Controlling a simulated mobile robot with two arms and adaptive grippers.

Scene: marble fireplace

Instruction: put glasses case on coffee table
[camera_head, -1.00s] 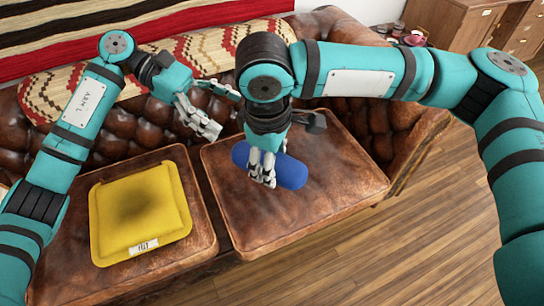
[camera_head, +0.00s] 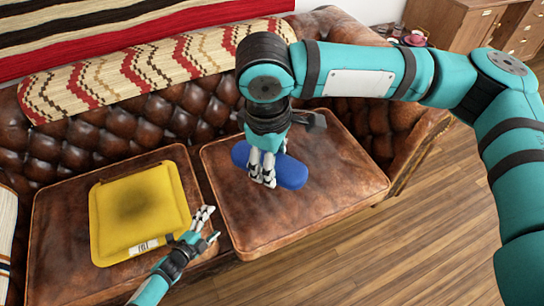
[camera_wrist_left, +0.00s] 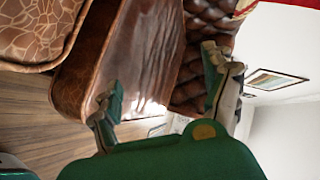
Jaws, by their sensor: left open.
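A blue glasses case (camera_head: 291,173) lies on the right seat cushion of a brown leather sofa. My right gripper (camera_head: 262,182) is over it from above, with its fingers in front of the case's middle and left part. I cannot tell whether the fingers are closed on it. My left gripper (camera_head: 211,227) is open and empty, low over the front of the sofa, right of a yellow cushion. In the left wrist view its spread fingers (camera_wrist_left: 160,80) have nothing between them. I cannot identify a coffee table with certainty in these frames.
The yellow cushion (camera_head: 140,212) lies on the left seat cushion. A patterned rolled textile (camera_head: 150,70) runs along the sofa back. Wooden floor (camera_head: 400,250) is clear at right. A patterned brown piece with a rounded edge (camera_wrist_left: 38,30) shows in the left wrist view.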

